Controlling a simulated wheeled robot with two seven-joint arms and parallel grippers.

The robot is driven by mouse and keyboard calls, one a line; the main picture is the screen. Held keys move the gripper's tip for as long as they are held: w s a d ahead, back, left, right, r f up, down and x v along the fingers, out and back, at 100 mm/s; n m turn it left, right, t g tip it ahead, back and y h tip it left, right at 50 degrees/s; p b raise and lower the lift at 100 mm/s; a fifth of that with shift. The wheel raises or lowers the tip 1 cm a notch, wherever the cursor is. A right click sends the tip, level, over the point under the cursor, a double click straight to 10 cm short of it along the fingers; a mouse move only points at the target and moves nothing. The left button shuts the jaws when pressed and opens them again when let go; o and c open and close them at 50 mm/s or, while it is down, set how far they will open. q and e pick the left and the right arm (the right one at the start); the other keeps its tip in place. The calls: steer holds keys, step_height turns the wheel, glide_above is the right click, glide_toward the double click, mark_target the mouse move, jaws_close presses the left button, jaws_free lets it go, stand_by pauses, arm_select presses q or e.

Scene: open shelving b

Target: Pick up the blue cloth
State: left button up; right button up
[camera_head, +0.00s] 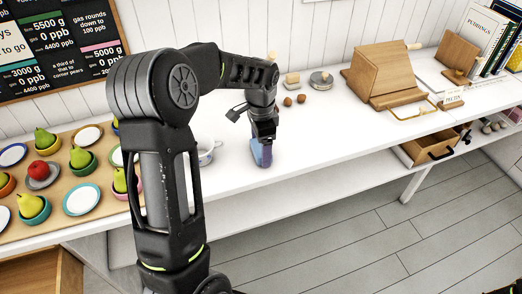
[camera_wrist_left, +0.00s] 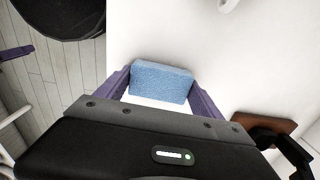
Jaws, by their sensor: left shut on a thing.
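The blue cloth (camera_wrist_left: 161,80) is a thick, folded, light-blue block in the left wrist view. It sits between the two purple fingers of my left gripper (camera_wrist_left: 160,92), which is shut on it from both sides. In the head view my left gripper (camera_head: 262,156) points down at the white shelf top near its front edge. The cloth is mostly hidden by the fingers there. I cannot tell whether the cloth touches the surface. My right gripper is not in view.
A white cup (camera_head: 207,150) stands just left of my gripper. A wooden board (camera_head: 60,209) with bowls, pears and plates lies at left. Small brown balls (camera_head: 301,99), a grey round tin (camera_head: 321,80) and a wooden box (camera_head: 383,75) stand behind. The white top right of my gripper is clear.

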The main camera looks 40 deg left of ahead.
arm_select(q)
steer(key=c, duration=0.3)
step_height(320, 180, up, 10)
steer(key=shift+r, duration=0.1)
stand_by(0.5)
steer(key=shift+d, duration=0.1)
stand_by(0.4)
